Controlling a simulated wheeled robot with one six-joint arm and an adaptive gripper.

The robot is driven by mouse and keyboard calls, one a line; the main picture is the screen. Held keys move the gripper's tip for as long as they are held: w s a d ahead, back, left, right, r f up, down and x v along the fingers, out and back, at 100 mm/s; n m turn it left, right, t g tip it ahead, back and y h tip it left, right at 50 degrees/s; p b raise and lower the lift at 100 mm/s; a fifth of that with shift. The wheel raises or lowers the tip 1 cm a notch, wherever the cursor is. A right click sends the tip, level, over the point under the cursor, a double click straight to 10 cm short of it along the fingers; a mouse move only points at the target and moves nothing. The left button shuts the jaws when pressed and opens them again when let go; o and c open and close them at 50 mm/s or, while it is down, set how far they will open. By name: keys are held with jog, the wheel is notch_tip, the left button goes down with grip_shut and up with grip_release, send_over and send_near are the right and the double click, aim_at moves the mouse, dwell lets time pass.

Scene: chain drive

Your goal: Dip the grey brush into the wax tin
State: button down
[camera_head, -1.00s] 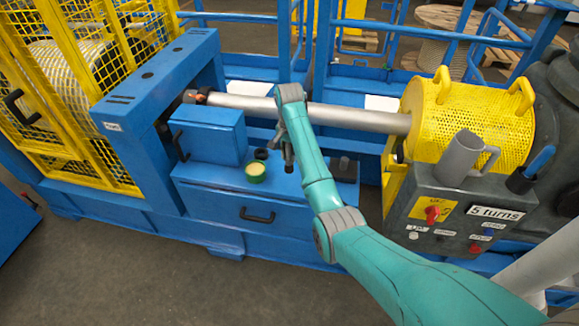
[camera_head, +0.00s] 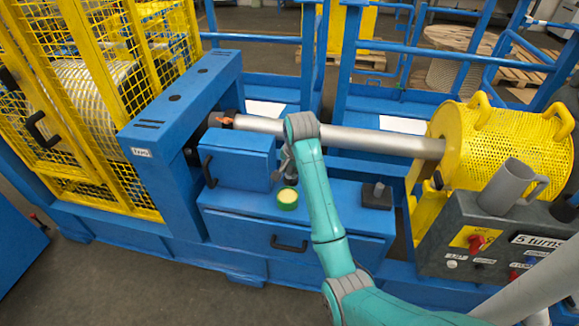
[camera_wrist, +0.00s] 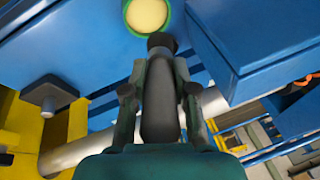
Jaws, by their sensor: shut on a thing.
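The wax tin (camera_head: 287,198) is a small round green tin with pale yellow wax, standing on the blue bench top. It also shows at the top of the wrist view (camera_wrist: 148,12). My gripper (camera_wrist: 160,92) is shut on the grey brush (camera_wrist: 158,115), with one finger on each side of its handle. In the head view my gripper (camera_head: 287,166) is close behind and above the tin, partly hidden by my arm. I cannot tell the brush's height over the wax.
A blue box (camera_head: 238,160) stands close to the left of the tin. A long grey shaft (camera_head: 385,140) runs behind the tin. A dark block with a post (camera_head: 377,194) stands to the right. A yellow mesh guard (camera_head: 500,145) is farther right.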

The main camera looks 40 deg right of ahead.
aim_at(290, 180)
jog(key=shift+a+f, duration=0.1)
jog(key=shift+f, duration=2.8)
jog(key=shift+f, duration=0.8)
jog(key=shift+r, duration=0.1)
jog(key=shift+r, duration=3.45)
